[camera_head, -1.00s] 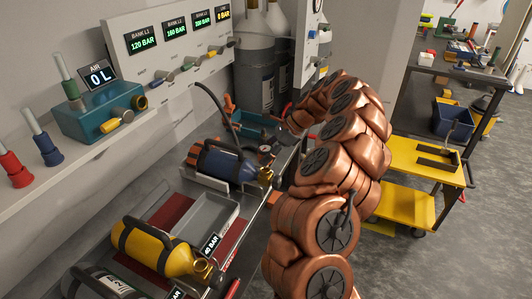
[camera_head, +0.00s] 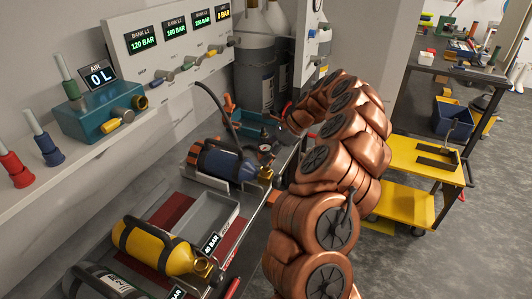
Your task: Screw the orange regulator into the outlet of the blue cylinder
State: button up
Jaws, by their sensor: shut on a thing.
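The blue cylinder (camera_head: 220,163) lies on its side in a cradle at mid-bench, its brass outlet (camera_head: 265,173) facing right. The orange regulator (camera_head: 265,150), small and with a round gauge, is just above and behind that outlet. My copper arm arches in from the lower right. My gripper (camera_head: 276,142) is a small dark shape at its far end, shut on the regulator; its fingers are mostly hidden. The regulator looks very close to the outlet, but I cannot tell whether they touch or how far the threads engage.
A yellow cylinder (camera_head: 160,247) and a dark grey cylinder (camera_head: 98,283) lie nearer me. A grey tray (camera_head: 207,213) sits between yellow and blue. A teal bin (camera_head: 246,123) is behind. A gauge panel (camera_head: 165,55) lines the wall; a yellow cart (camera_head: 418,165) stands right.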

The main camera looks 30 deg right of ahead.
jog(key=shift+f+b, duration=0.3)
jog(key=shift+f, duration=0.85)
jog(key=m+p, duration=0.1)
jog(key=t+p, duration=0.1)
jog(key=p, duration=0.1)
jog(key=shift+r+m+h, duration=0.25)
jog(key=shift+m+h, duration=0.05)
jog(key=shift+m, duration=0.1)
jog(key=m+t+h+p, duration=0.1)
jog(key=m+h+p, duration=0.1)
jog(key=p, duration=0.5)
jog(key=shift+m+t, duration=0.4)
jog(key=shift+m, duration=0.4)
jog(key=shift+a+f+m+h+p, duration=0.1)
jog(key=shift+m+h+p, duration=0.2)
jog(key=shift+m+p, duration=0.2)
jog(key=shift+f+m+t, duration=0.15)
jog(key=shift+m+t, duration=0.15)
jog(key=shift+m+t+h, duration=0.3)
jog(key=shift+m+h, duration=0.6)
jog(key=shift+m, duration=0.2)
